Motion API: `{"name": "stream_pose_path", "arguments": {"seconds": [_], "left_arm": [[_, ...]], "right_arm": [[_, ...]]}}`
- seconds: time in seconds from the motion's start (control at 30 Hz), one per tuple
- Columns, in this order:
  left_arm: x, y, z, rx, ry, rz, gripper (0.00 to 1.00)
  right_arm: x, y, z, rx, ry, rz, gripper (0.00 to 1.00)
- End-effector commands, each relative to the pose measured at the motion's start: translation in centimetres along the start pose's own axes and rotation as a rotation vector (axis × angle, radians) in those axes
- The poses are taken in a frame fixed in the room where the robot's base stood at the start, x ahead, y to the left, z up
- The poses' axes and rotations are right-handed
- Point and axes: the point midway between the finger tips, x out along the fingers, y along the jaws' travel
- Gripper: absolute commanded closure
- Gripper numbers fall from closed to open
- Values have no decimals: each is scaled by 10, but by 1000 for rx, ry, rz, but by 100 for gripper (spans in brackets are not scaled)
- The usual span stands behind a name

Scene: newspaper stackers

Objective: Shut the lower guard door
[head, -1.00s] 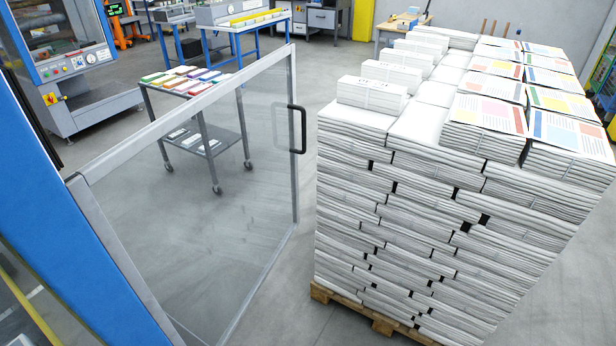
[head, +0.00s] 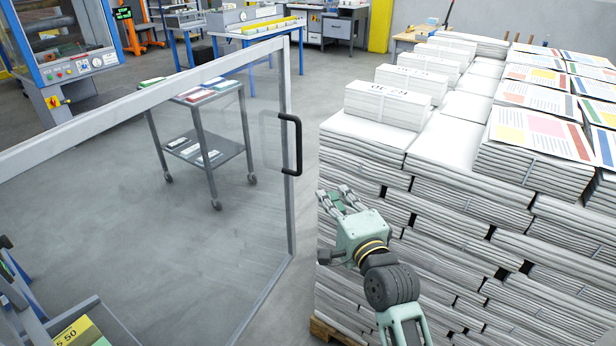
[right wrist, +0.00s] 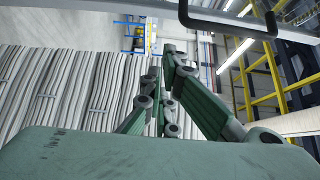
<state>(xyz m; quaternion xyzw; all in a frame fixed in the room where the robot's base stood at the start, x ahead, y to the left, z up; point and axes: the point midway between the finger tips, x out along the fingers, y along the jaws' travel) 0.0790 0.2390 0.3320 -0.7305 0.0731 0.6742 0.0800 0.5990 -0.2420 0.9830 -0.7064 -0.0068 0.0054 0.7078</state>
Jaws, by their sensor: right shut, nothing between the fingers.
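The guard door (head: 285,90) is a clear panel in a grey metal frame. It stands open, swung out into the aisle, with a black bar handle (head: 297,145) on its free edge. My right gripper (head: 334,192) is shut and empty, below and to the right of the handle in the head view, in front of the paper stack. It is apart from the handle. In the right wrist view the gripper (right wrist: 160,62) points away, and the handle (right wrist: 232,28) crosses the top. The door's hinge side is out of the head view. My left gripper is not in view.
A tall pallet stack of newspapers (head: 450,215) stands close to the right of the door edge and my right arm. Behind the door is a wheeled cart (head: 215,150). A blue-legged table (head: 262,32) stands further back. Floor between door and cart is clear.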

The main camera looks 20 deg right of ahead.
Motion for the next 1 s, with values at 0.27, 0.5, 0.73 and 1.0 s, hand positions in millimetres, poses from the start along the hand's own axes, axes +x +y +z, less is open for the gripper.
{"name": "stream_pose_path", "arguments": {"seconds": [0.27, 0.5, 0.73, 1.0], "left_arm": [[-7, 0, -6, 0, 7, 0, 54], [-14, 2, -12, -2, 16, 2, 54], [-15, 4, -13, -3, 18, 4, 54], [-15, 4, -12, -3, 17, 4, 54]], "right_arm": [[62, -2, 0, -2, -1, 0, 100], [91, -1, 20, 1, -1, 1, 100], [99, 0, 28, -2, 0, 0, 100], [99, 1, 28, -2, 0, 1, 100]]}}
